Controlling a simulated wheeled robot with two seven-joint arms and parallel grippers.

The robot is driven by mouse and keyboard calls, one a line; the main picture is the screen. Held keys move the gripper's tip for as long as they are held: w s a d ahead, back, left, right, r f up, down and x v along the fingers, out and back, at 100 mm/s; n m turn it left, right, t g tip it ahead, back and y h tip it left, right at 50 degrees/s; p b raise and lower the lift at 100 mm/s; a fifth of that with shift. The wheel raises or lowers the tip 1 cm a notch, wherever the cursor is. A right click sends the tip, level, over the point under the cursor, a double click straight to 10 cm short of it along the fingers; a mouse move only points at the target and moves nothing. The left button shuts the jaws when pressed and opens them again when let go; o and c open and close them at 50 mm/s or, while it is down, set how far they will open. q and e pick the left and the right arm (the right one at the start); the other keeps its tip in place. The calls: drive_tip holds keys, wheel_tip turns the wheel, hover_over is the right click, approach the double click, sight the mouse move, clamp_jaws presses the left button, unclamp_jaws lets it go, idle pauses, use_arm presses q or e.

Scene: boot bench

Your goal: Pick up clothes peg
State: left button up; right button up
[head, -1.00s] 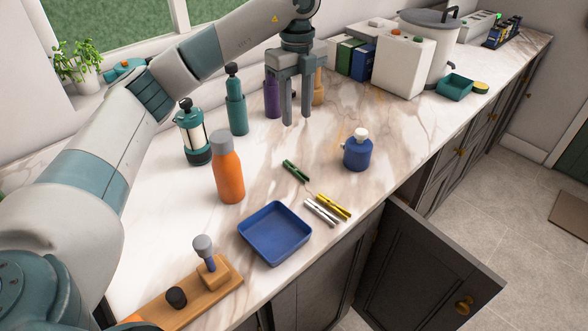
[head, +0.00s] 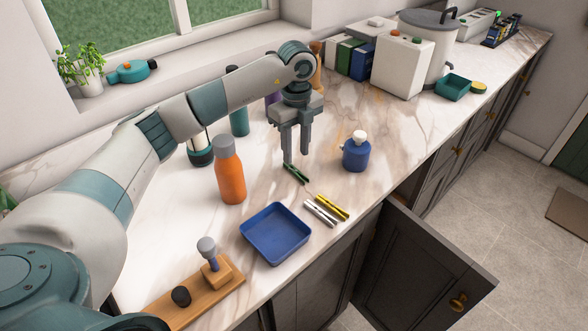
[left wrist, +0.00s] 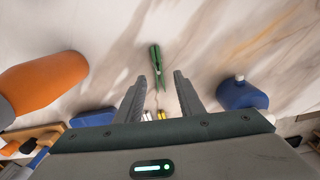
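A green clothes peg (head: 297,174) lies on the marble counter. A silver peg (head: 321,213) and a yellow peg (head: 332,207) lie side by side nearer the front edge. My left gripper (head: 296,156) points down just above and behind the green peg, with its fingers apart and nothing between them. In the left wrist view the green peg (left wrist: 157,64) lies beyond the fingertips, roughly in line with the gap of the gripper (left wrist: 160,76). The silver and yellow pegs show only partly there, low between the fingers. My right gripper is not in view.
A blue tray (head: 276,234) is in front of the green peg. An orange bottle (head: 229,172) stands to the left and a blue dispenser bottle (head: 356,154) to the right. A wooden board (head: 205,292) lies front left. A cupboard door (head: 425,265) hangs open below the counter.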

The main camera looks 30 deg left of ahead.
sight(294, 169)
use_arm(q)
drive_tip(key=shift+s+a+f+p, duration=0.1)
drive_tip(key=shift+a+f+p, duration=0.05)
drive_tip(key=shift+f+p, duration=0.4)
wheel_tip(294, 169, down, 3)
drive_tip(key=shift+a+p, duration=0.15)
drive_tip(key=shift+p, duration=0.7)
drive_tip(key=shift+f, duration=0.55)
clamp_jaws()
